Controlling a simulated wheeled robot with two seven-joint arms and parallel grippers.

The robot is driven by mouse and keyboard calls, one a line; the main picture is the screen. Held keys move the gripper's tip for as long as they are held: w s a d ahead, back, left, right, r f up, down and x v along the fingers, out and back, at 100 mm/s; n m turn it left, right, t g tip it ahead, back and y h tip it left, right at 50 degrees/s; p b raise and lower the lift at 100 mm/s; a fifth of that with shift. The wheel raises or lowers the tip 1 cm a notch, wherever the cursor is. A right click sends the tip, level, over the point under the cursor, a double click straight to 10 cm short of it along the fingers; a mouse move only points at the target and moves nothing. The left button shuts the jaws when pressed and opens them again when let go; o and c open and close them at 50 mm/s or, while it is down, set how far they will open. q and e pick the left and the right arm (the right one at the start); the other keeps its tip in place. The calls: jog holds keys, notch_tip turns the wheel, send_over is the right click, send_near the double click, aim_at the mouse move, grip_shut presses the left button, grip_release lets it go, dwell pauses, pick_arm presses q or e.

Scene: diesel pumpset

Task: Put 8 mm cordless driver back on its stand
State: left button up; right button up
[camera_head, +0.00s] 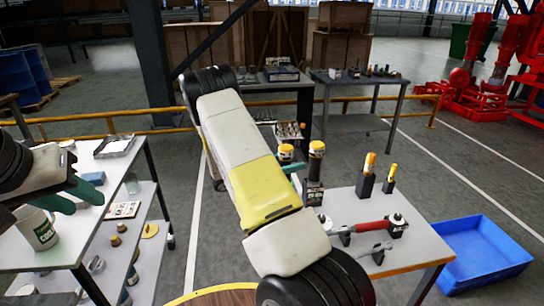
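Two yellow-capped drivers stand upright near the middle, one partly behind my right arm (286,152) and one beside it to the right (316,149). The right one sits over a dark labelled stand (314,192) on the right-hand table (355,207). I cannot read which driver is 8 mm. My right arm crosses the centre and hides most of the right gripper; only a teal piece (293,166), probably a finger, shows close to the two drivers. Whether it grips one is hidden. My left gripper (82,198) has teal fingers, apart and empty, above the left-hand table.
Two slimmer yellow-topped tools stand in dark holders (366,186) (388,186) further right. A blue bin (478,255) is on the floor at right.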

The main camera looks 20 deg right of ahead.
jog(key=shift+a+f, duration=0.1)
jog(key=shift+a, duration=0.05)
jog(key=a, duration=0.7)
jog(key=shift+a, duration=0.3)
